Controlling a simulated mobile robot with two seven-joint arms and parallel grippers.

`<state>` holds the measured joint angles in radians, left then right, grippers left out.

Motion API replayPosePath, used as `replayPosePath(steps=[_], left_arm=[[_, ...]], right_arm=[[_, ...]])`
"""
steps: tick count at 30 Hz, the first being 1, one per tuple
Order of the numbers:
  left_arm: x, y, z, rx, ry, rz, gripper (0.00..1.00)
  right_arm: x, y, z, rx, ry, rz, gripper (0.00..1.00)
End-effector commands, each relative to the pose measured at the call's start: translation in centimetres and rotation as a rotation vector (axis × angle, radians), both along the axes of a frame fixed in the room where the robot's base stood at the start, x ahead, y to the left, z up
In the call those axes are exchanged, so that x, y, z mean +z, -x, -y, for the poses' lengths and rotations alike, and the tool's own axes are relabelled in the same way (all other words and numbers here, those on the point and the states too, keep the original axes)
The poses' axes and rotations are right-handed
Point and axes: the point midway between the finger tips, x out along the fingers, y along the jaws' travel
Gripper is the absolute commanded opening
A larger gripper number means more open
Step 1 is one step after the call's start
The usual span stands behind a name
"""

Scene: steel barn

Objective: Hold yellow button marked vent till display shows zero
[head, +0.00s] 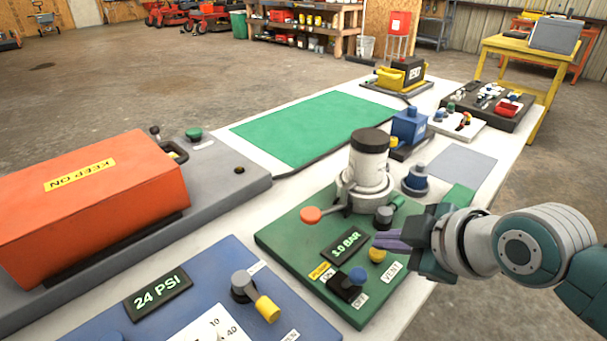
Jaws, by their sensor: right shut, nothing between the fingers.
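The yellow button (377,255) sits on the green panel (285,240), with a white VENT label (391,273) beside it. The display (345,244) on that panel reads 3.0 BAR in green. My right gripper (380,241) comes in from the right, shut and empty. Its fingertips are just behind the yellow button in the picture; I cannot tell whether they touch it. My left gripper is not in view.
A blue panel (220,265) reading 24 PSI and an orange KEEP ON housing (90,205) stand left.

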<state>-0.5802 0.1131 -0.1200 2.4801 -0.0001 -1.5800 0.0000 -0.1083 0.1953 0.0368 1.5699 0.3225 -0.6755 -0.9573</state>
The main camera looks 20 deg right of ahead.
Motion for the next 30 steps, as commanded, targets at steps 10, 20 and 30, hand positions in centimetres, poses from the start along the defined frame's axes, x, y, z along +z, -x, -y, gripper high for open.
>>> replayPosePath(steps=[10,20,30], left_arm=[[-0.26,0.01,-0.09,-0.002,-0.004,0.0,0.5],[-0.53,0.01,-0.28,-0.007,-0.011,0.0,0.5],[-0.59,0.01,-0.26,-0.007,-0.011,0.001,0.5]], right_arm=[[-0.36,0.0,0.0,0.0,0.0,0.0,0.0],[-0.76,0.0,0.01,0.0,0.0,0.0,0.0],[-0.91,0.02,0.02,-0.001,0.001,-0.001,0.0]])
